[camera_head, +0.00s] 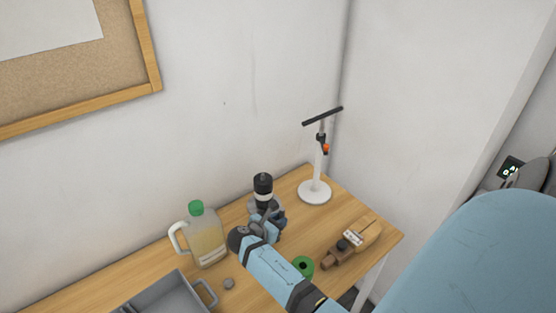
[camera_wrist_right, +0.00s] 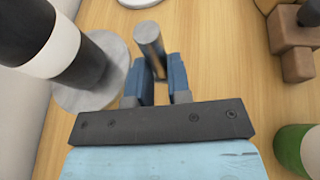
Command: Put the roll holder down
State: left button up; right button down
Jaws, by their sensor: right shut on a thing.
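The roll holder (camera_head: 264,190) stands upright near the back of the wooden table, with a black and white upper part. In the wrist view its black and white column (camera_wrist_right: 62,52) and pale, marble-like round base (camera_wrist_right: 86,88) fill the left side. My right gripper (camera_head: 265,217) is low at its front. In the wrist view its blue fingers (camera_wrist_right: 160,78) are shut on a metal rod (camera_wrist_right: 149,38), apparently part of the holder. Whether the base touches the table cannot be told. My left gripper is not in view.
The wooden table (camera_head: 290,190) holds a green-capped jug (camera_head: 206,240) and grey tray (camera_head: 165,295) at left. A white-based stand (camera_head: 314,192) is behind right. A wooden object (camera_head: 360,240) and green roll (camera_head: 303,264) are at right. Walls close off the back.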

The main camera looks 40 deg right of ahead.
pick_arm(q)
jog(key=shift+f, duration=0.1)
pick_arm(e)
jog(key=shift+f, duration=2.25)
jog(key=shift+f, duration=0.15)
jog(key=c, duration=1.1)
grip_release()
jog(key=shift+o, duration=0.2)
jog(key=shift+r, duration=0.2)
